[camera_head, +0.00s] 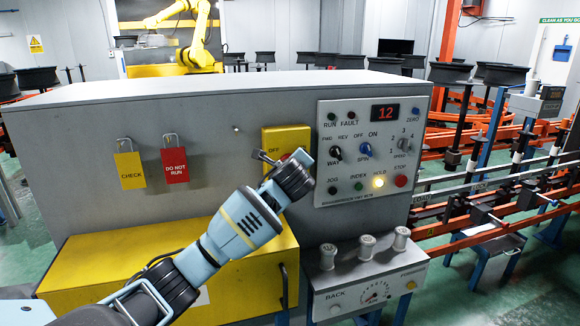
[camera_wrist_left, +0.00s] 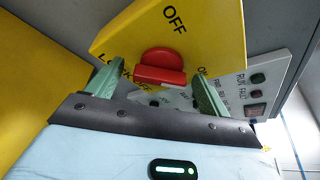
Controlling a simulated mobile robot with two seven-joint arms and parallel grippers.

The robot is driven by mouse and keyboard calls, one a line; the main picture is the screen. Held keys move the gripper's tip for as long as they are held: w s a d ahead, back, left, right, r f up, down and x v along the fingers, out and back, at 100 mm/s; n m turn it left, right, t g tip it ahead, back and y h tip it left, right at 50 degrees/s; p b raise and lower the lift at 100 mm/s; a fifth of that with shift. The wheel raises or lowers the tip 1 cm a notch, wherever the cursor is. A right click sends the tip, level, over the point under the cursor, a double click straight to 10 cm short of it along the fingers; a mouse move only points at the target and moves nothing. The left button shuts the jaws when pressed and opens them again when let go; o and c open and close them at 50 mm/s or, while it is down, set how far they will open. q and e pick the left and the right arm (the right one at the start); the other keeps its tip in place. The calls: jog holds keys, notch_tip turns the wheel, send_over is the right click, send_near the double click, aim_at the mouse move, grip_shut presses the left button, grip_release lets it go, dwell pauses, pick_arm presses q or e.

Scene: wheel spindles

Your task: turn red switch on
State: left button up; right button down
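The red switch (camera_wrist_left: 163,67) is a round knob with a raised bar handle on a yellow box (camera_wrist_left: 215,45) marked OFF, with ON partly hidden near my right-hand finger in the wrist view. Its bar lies nearly level in that view; I cannot tell which mark it points to. In the head view the yellow box (camera_head: 291,136) is on the grey cabinet front, and the switch is mostly covered by my gripper. My left gripper (camera_head: 283,157) is in front of it. Its two green fingers (camera_wrist_left: 157,84) are spread wide, one either side of the knob, with visible gaps. My right gripper is not in view.
Right of the yellow box is a control panel (camera_head: 331,178) with knobs, lamps and a red display. Yellow CHECK (camera_head: 131,172) and red DO NOT RUN (camera_head: 175,167) padlock tags hang left. A yellow cover (camera_head: 110,262) juts out below.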

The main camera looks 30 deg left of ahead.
pick_arm(q)
jog(key=v, duration=0.7)
jog(key=shift+s+d, duration=0.2)
jog(key=shift+s, duration=0.15)
dwell(0.6)
